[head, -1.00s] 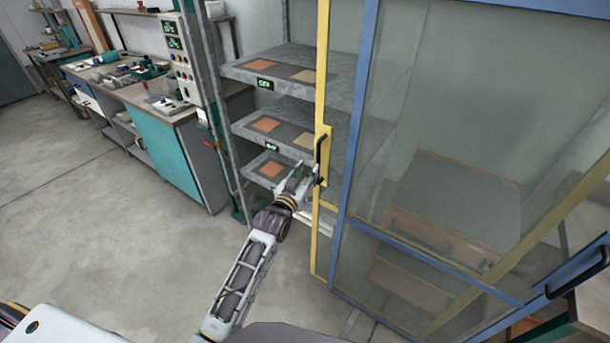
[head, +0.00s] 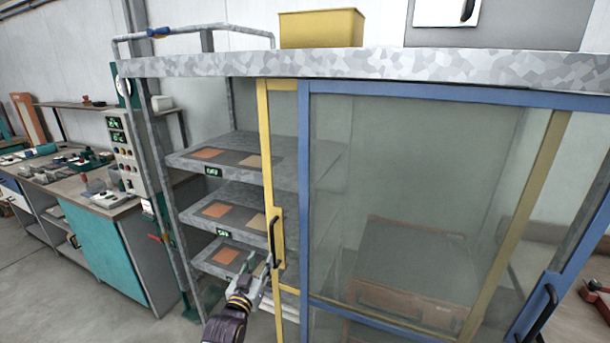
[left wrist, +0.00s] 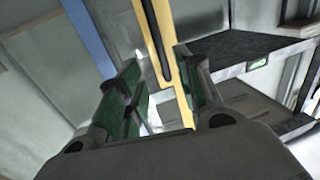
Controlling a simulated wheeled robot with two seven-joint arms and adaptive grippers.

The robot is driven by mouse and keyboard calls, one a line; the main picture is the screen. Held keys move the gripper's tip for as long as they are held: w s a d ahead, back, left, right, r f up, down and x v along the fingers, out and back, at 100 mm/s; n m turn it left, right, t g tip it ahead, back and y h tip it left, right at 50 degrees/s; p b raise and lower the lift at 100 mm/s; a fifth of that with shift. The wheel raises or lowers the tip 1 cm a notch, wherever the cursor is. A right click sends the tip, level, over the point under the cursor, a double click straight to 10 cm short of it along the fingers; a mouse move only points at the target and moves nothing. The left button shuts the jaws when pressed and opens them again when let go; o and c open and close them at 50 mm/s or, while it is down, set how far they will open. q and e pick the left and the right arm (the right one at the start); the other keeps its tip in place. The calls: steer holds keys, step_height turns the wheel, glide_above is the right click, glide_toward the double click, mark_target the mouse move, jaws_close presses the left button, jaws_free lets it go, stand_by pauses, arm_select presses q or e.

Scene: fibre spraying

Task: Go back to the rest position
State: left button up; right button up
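My left gripper (head: 261,263) is at the yellow-framed sliding door (head: 266,150) of the cabinet, close to the lower end of its black handle (head: 275,240). In the left wrist view its two green-padded fingers (left wrist: 158,62) stand apart, with the yellow door frame (left wrist: 157,22) showing between and beyond them. Nothing is clearly held; whether a finger touches the handle cannot be told. My right gripper is in neither view.
Left of the door, open shelves (head: 232,200) hold orange and tan plates. A blue-framed glass door (head: 304,190) is on the right. A yellow bin (head: 321,28) stands on the cabinet top. A workbench (head: 108,250) is at the left, with clear floor before it.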

arm_select(q)
steer(key=s+f+g+y, duration=0.1)
steer(key=s+f+g, duration=0.2)
steer(key=f, duration=1.4)
steer(key=s+f+g, duration=0.3)
steer(key=s+f, duration=0.1)
steer(key=f, duration=1.3)
steer(key=s+a+f+g, duration=0.3)
steer(key=s+f+g, duration=0.2)
steer(key=s+f, duration=1.35)
steer(key=s+a+f+g, duration=0.2)
steer(key=s+f, duration=0.2)
steer(key=s, duration=0.6)
steer(key=s+a+f+g+y, duration=0.1)
steer(key=s+f, duration=0.4)
steer(key=s, duration=0.6)
steer(key=s+a+f+g, duration=0.2)
steer(key=s+a+f, duration=0.2)
steer(key=s, duration=0.6)
steer(key=shift+s+f+m+g+y, duration=0.25)
steer(key=shift+s+m+g+y, duration=0.05)
steer(key=shift+m+y, duration=0.1)
steer(key=shift+w+d, duration=0.1)
steer(key=shift+w, duration=0.1)
